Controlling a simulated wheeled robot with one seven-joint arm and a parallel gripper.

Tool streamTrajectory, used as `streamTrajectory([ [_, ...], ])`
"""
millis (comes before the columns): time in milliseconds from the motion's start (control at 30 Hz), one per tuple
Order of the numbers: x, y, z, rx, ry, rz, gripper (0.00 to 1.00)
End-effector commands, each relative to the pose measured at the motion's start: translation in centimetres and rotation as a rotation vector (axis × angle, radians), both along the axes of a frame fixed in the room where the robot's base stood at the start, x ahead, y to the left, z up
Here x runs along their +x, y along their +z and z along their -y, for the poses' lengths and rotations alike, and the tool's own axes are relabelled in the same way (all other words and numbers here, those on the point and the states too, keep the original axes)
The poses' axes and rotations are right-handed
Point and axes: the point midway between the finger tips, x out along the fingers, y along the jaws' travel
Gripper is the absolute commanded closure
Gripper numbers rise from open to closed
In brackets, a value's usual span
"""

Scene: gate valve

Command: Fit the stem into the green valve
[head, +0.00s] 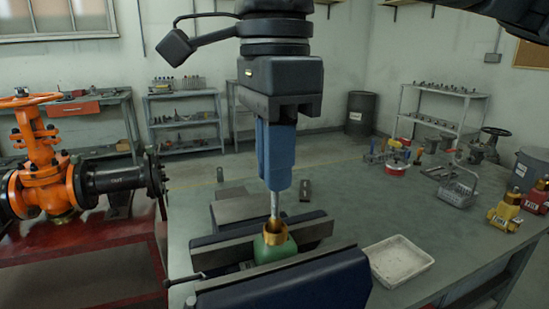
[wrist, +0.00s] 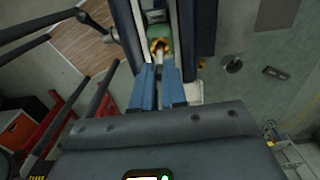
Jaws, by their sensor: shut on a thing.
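The green valve (head: 275,248) with a brass collar (head: 275,232) on top sits between the jaws of a vise (head: 310,230) on the workbench. My gripper (head: 277,185) points straight down above it, its blue fingers shut on the thin metal stem (head: 275,205). The stem's lower end reaches the brass collar in the head view; I cannot tell how deep it goes. In the wrist view the blue fingers (wrist: 158,95) point at the brass collar (wrist: 159,46) and green valve (wrist: 158,31), and they hide most of the stem.
A white tray (head: 399,262) lies right of the vise. An orange valve (head: 42,165) with black pipe is on a red bench at the left. The bench middle is mostly clear.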

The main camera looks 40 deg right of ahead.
Motion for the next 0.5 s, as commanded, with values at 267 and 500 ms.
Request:
streamTrajectory([
  [267,0.0,-0.7,0.0,0.000,0.000,0.000,1.00],
  [500,0.0,-1.2,0.0,0.000,0.000,0.000,1.00],
])
